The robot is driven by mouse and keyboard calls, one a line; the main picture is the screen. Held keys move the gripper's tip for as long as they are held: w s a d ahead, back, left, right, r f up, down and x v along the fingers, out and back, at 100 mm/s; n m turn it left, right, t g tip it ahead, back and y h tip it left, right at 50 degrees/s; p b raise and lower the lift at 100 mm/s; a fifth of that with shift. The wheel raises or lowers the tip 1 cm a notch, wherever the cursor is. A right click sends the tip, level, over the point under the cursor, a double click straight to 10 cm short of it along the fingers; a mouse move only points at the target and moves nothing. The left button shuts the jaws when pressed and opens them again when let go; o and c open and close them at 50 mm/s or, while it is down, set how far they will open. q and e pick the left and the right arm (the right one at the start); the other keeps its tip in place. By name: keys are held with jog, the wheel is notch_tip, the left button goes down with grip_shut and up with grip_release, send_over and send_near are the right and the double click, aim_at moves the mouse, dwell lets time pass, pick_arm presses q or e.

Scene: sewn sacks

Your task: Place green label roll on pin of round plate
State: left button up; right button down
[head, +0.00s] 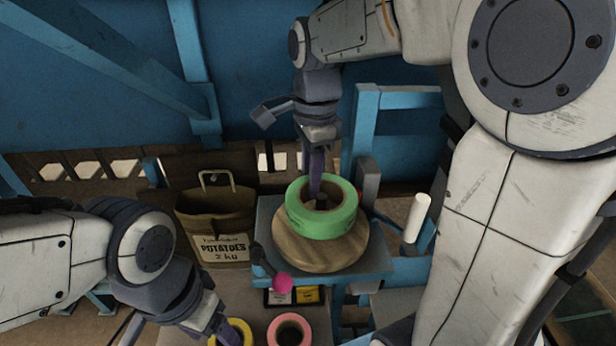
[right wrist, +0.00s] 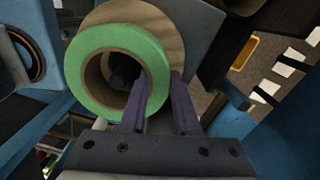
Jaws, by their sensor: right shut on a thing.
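The green label roll (head: 322,224) is over the round wooden plate (head: 310,259) in the head view, with its hole facing up. My right gripper (head: 317,190) comes down from above and is shut on the roll's wall. In the right wrist view my right gripper (right wrist: 160,95) has one finger inside the hole of the green roll (right wrist: 80,92) and one outside. The round plate (right wrist: 167,20) shows behind it. I cannot tell whether the roll touches the plate.
A yellow roll (head: 240,325) and a pink roll (head: 289,322) lie in front, near my left gripper. A brown potato sack (head: 217,222) stands left of the plate. A pink ball-ended lever (head: 282,284) is at the plate's front left. A white cylinder (head: 417,217) stands right.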

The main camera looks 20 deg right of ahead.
jog(key=shift+f, duration=0.65)
jog(key=shift+f+b, duration=0.35)
jog(key=shift+f, duration=0.25)
jog(key=c, duration=0.9)
grip_release()
jog(key=shift+c, duration=0.2)
jog(key=shift+s, duration=0.1)
jog(key=shift+f, duration=0.1)
